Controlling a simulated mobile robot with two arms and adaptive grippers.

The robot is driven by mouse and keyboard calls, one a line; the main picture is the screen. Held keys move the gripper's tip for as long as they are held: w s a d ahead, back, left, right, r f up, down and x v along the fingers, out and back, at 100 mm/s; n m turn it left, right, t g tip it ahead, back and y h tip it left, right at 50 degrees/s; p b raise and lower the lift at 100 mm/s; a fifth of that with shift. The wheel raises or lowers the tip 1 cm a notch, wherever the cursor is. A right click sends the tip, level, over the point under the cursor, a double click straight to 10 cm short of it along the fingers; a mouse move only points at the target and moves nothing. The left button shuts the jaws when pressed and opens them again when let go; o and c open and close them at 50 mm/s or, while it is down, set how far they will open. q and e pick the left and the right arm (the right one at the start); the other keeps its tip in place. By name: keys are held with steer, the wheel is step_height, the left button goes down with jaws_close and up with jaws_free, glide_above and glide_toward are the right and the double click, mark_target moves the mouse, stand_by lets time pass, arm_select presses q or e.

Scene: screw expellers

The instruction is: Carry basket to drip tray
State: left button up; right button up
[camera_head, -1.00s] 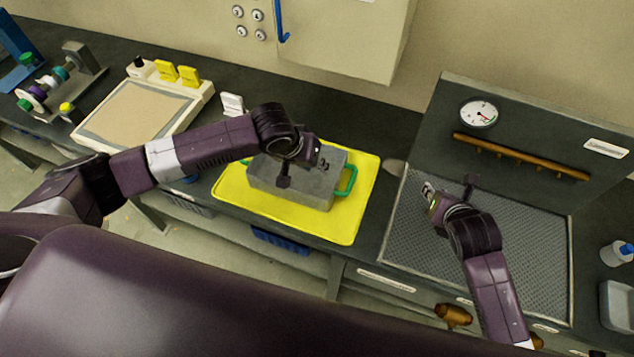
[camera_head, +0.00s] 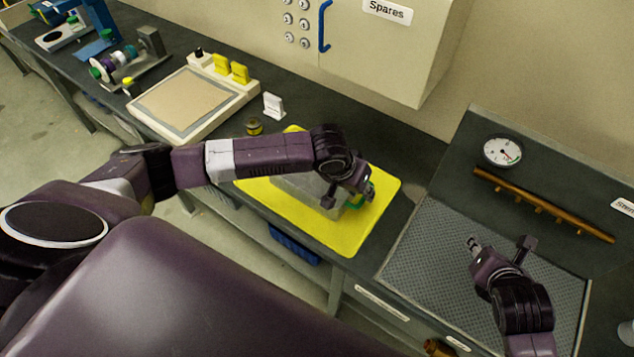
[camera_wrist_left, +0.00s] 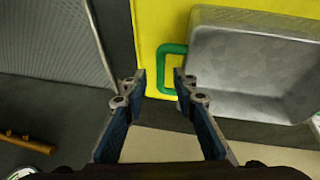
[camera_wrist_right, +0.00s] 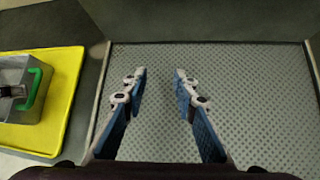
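The basket (camera_head: 308,190) is a grey metal box with green handles. It sits on a yellow tray or mat (camera_head: 345,238) on the dark bench. My left arm hides much of it in the head view. My left gripper (camera_head: 369,190) is at the basket's right end. In the left wrist view its fingers are open, with part of the green handle (camera_wrist_left: 164,68) between the fingertips; contact cannot be told. My right gripper (camera_head: 474,243) is open and empty above the grey perforated surface (camera_head: 430,250), which also fills the right wrist view (camera_wrist_right: 230,100).
A gauge (camera_head: 502,150) and a brown pipe (camera_head: 545,205) are on the panel behind the perforated surface. A cream-framed board (camera_head: 190,102) and a small white sign (camera_head: 273,105) stand left of the yellow tray. A wall cabinet (camera_head: 400,45) hangs above the bench.

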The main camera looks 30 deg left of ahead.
steer(key=v, duration=0.8)
steer(key=shift+s, duration=0.2)
steer(key=shift+d+r, duration=0.1)
steer(key=shift+r, duration=0.05)
